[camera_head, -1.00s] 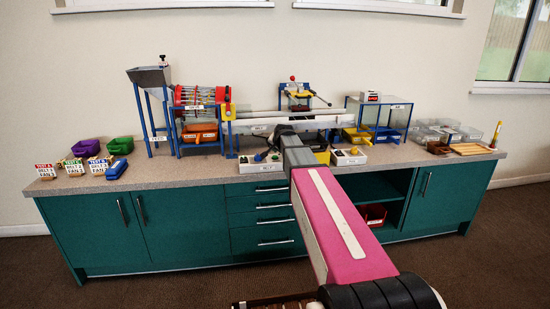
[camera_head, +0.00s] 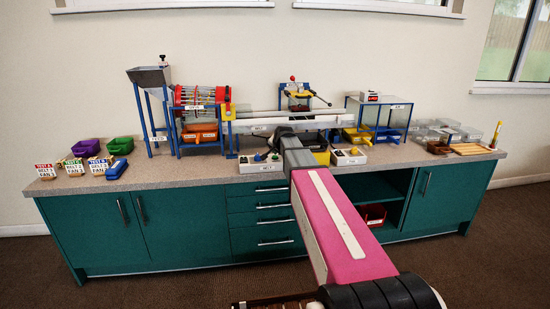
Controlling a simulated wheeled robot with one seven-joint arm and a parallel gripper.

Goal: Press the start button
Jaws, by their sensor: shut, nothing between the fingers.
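A light control box (camera_head: 260,167) with a label on its front and small knobs or buttons on top sits at the bench's front edge, left of my arm. Which of them is the start button is too small to tell. A second light control box (camera_head: 349,158) sits right of my arm. My arm reaches from the lower right to the bench. My gripper (camera_head: 275,151) is small and dark at its far end, low over the right part of the left box. It looks shut and empty; whether it touches a button cannot be told.
Behind stand a blue-framed hopper (camera_head: 150,78), a red-ended drum (camera_head: 203,95), an orange bin (camera_head: 200,133) and a clear blue-framed box (camera_head: 380,115). Trays and label cards (camera_head: 100,165) lie at left, clear trays (camera_head: 440,130) at right. The bench's left front is partly clear.

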